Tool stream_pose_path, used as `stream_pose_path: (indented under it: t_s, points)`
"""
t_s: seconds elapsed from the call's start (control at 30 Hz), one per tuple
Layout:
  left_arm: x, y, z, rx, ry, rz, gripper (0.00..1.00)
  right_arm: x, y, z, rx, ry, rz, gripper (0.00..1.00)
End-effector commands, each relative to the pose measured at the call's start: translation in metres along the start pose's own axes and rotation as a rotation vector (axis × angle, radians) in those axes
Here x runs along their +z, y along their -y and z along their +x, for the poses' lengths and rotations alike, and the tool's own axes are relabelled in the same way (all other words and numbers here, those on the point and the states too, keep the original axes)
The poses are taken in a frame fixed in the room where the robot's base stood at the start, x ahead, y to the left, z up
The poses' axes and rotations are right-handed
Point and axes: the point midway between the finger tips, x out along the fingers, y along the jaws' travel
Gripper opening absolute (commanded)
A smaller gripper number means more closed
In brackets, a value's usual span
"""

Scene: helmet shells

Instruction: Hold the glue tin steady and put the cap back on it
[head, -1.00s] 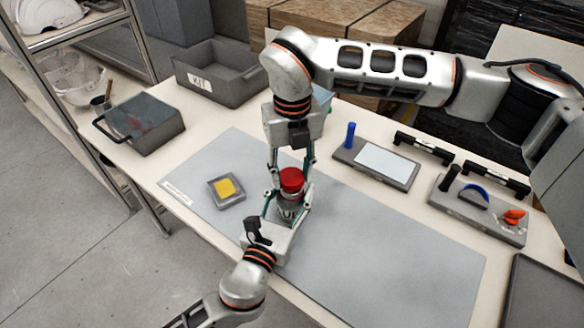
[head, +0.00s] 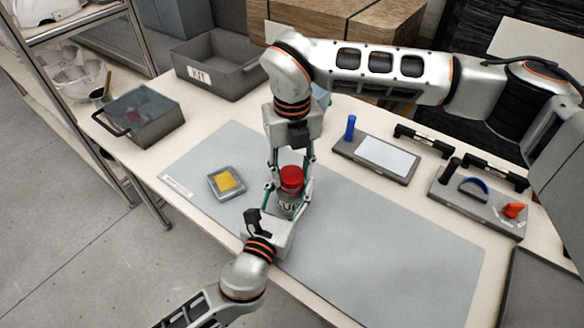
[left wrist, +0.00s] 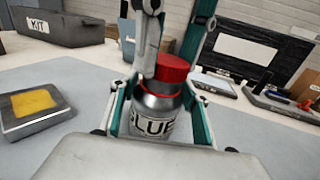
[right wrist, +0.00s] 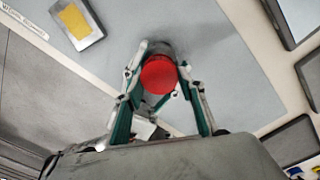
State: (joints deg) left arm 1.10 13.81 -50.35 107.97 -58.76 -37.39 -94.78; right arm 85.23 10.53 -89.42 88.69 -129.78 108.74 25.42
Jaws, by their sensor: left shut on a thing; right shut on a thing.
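The glue tin (head: 287,208) is a silver can with a dark-lettered label, upright on the grey mat. It also shows in the left wrist view (left wrist: 155,112). My left gripper (head: 286,202) is shut around its body from the near side. The red cap (head: 291,178) is at the tin's top, in line with it; it also shows in the left wrist view (left wrist: 172,68). My right gripper (head: 291,172) reaches down from above and is shut on the cap. In the right wrist view the cap (right wrist: 158,75) hides most of the tin. I cannot tell whether the cap is fully seated.
A small grey tray with a yellow pad (head: 227,181) lies left of the tin on the mat (head: 380,240). A KIT bin (head: 218,70) and a grey box (head: 148,122) stand behind left. Tool trays (head: 376,160) line the back right. The mat's right side is clear.

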Motion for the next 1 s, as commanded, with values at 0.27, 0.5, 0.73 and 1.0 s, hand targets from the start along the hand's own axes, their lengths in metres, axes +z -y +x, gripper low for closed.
stream_pose_path:
  t_s: [0.27,0.5,0.73,1.0]
  points:
    - [-0.001,0.0,0.0,0.0,-0.001,0.0,0.08,0.0,0.0,0.0,0.0,0.0,-0.001,0.32]
    - [-0.001,0.0,0.0,0.0,-0.001,0.0,0.08,0.0,0.0,0.003,0.0,0.0,-0.001,0.32]
    - [-0.001,0.0,0.0,0.0,-0.001,0.0,0.08,0.0,0.0,0.007,0.001,0.001,-0.001,0.32]
    - [-0.001,0.0,0.0,0.0,-0.002,0.0,0.0,0.0,0.0,0.012,0.0,0.0,0.0,0.32]
